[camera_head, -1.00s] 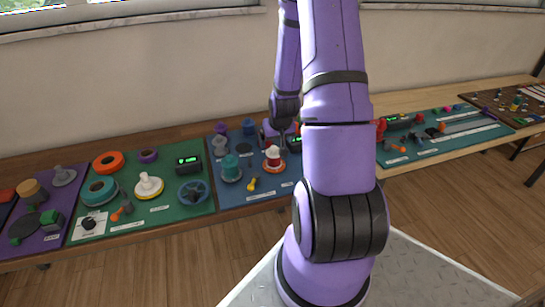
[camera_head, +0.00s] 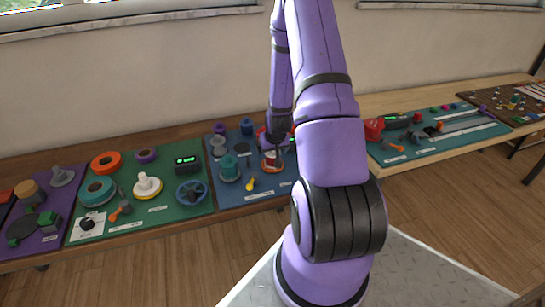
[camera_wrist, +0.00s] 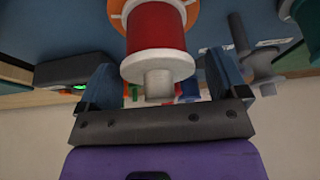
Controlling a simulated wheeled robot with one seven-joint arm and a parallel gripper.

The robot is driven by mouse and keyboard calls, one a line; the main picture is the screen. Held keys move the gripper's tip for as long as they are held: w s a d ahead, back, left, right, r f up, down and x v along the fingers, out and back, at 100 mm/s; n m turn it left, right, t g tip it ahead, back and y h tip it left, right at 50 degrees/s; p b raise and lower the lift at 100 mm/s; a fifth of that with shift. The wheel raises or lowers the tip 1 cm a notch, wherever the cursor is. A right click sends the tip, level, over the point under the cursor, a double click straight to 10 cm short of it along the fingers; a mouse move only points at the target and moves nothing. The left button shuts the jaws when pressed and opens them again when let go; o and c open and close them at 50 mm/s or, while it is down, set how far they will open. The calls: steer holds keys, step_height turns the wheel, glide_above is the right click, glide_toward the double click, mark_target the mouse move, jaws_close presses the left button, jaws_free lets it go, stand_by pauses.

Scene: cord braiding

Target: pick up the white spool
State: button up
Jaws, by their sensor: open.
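A spool with white flanges, a red winding and a pale top stub (camera_wrist: 158,40) stands on an orange base on the blue mat. In the head view this spool (camera_head: 271,161) is partly hidden by my gripper (camera_head: 275,142), which is just above it. In the wrist view my gripper (camera_wrist: 160,80) is open, with one blue finger on each side of the spool's top flange and stub. I cannot tell whether the fingers touch it. Another white spool (camera_head: 147,184) with a yellow base is on the green mat, to the left and away from my gripper.
On the blue mat (camera_head: 262,195) a teal spool (camera_head: 229,170) and a yellow tool (camera_head: 250,184) stand left of the red-wound spool. A dark box with a green display (camera_wrist: 75,70) is beside one finger in the wrist view. Another teal mat (camera_head: 450,142) holds tools at right.

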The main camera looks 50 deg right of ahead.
steer(key=c, duration=0.9)
steer(key=shift+r, duration=0.1)
